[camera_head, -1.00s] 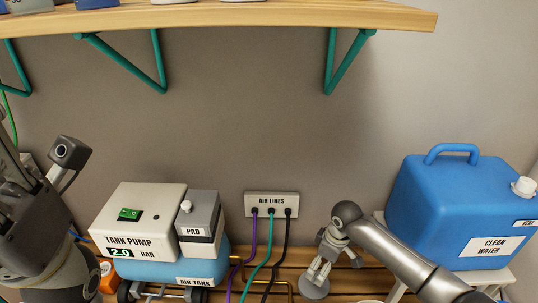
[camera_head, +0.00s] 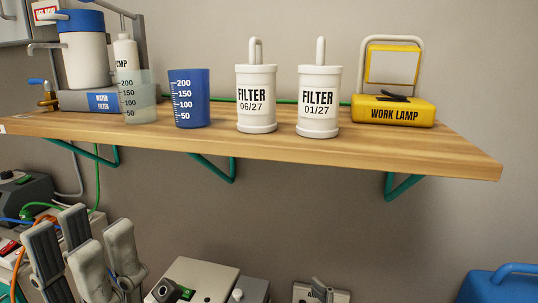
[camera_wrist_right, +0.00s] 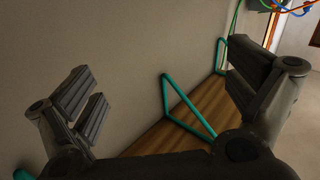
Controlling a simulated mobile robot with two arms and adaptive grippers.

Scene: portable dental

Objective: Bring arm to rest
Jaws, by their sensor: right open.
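My left gripper (camera_head: 80,255) rises at the bottom left of the head view, its grey fingers pointing up, apart, with nothing seen between them. It is below the shelf. My right gripper (camera_wrist_right: 170,100) shows in the right wrist view with its two dark fingers wide apart and nothing between them. Beyond it are the wall, the teal brackets and the wooden shelf.
A wooden shelf (camera_head: 280,148) holds a blue cup (camera_head: 189,98), a clear cup (camera_head: 138,104), two white filters (camera_head: 256,100) (camera_head: 319,102) and a yellow work lamp (camera_head: 393,110). Below are the tank pump (camera_head: 205,280) and a blue water container (camera_head: 500,287).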

